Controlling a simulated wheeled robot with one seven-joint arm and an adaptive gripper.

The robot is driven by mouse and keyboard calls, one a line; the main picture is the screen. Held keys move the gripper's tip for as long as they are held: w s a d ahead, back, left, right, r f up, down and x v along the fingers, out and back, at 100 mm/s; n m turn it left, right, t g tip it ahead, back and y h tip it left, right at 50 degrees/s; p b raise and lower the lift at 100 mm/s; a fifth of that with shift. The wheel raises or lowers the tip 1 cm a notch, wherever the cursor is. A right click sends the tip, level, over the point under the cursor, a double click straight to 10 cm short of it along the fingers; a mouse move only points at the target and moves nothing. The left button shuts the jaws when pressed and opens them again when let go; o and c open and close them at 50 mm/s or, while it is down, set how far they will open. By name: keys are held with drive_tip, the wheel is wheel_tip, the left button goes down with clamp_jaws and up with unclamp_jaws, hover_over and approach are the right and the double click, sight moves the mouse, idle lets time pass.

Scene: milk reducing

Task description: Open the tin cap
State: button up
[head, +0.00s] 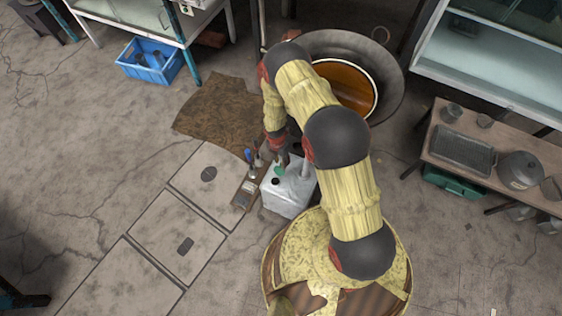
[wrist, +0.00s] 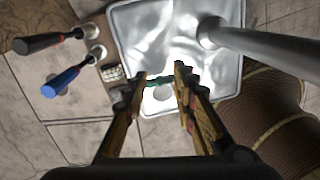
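The tin (head: 290,198) is a pale metal can standing on the floor beside my base. Its shiny top (wrist: 150,35) fills the upper middle of the wrist view. A small green cap (head: 279,170) shows at my gripper (head: 284,158), beside a dark round opening (head: 276,181) on the tin's top. In the wrist view the green cap (wrist: 160,82) spans the gap between the fingertips of my gripper (wrist: 163,78) and looks gripped. The cap appears off the opening; its exact height above the tin is unclear.
A grey pipe or handle (wrist: 260,45) rises from the tin's top. A narrow board (head: 248,187) with a blue-handled tool (wrist: 66,78) and a black-handled tool (wrist: 45,41) stands left of the tin. A large pan (head: 391,90) with orange liquid is behind.

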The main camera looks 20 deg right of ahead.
drive_tip(key=shift+c, duration=1.2)
drive_tip(key=c, duration=0.4)
clamp_jaws()
